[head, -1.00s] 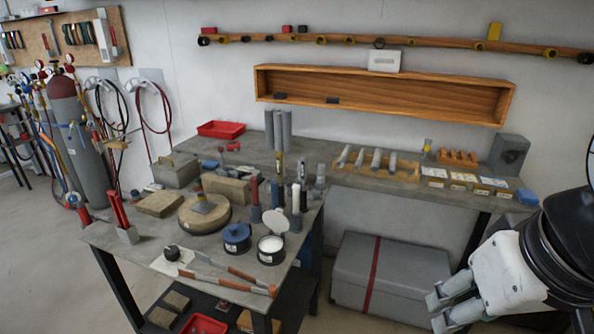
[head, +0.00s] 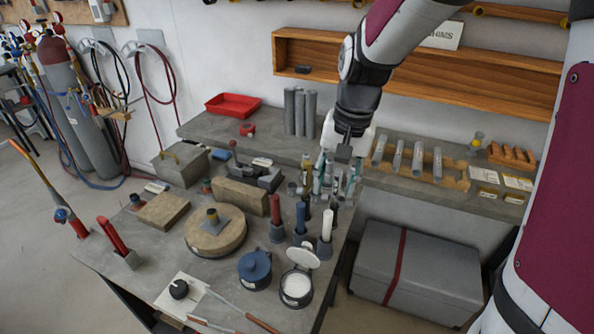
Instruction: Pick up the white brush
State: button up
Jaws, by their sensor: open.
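The white brush (head: 327,224) stands upright in a small dark holder near the right edge of the workbench (head: 150,285). Only its pale upper part shows clearly; the holder hides its lower end. My gripper (head: 337,191) is open and points down just above and behind the brush in the picture. Its fingers appear apart and empty. I cannot tell the exact gap in depth between the fingertips and the brush top.
A blue stick (head: 300,218) and a red stick (head: 276,209) stand in similar holders to the left. An open pot of white stuff (head: 297,287) and a blue-lidded pot (head: 254,267) stand in front. Grey tubes (head: 300,112) stand behind. A grey chest (head: 425,275) sits at right.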

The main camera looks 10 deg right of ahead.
aim_at(330, 214)
jog(key=shift+m+g+h, duration=0.3)
jog(key=shift+m+h, duration=0.2)
jog(key=shift+m, duration=0.2)
jog(key=w+f, duration=0.1)
jog(key=f+p, duration=0.1)
jog(key=w+f, duration=0.1)
jog(key=shift+w+d+f, duration=0.3)
jog(key=shift+w+f, duration=0.05)
notch_tip(330, 214, down, 9)
jog(key=shift+r, duration=0.1)
jog(key=shift+w+f+p, duration=0.2)
jog(key=shift+f+p, duration=0.15)
jog(key=shift+f, duration=2.2)
grip_shut()
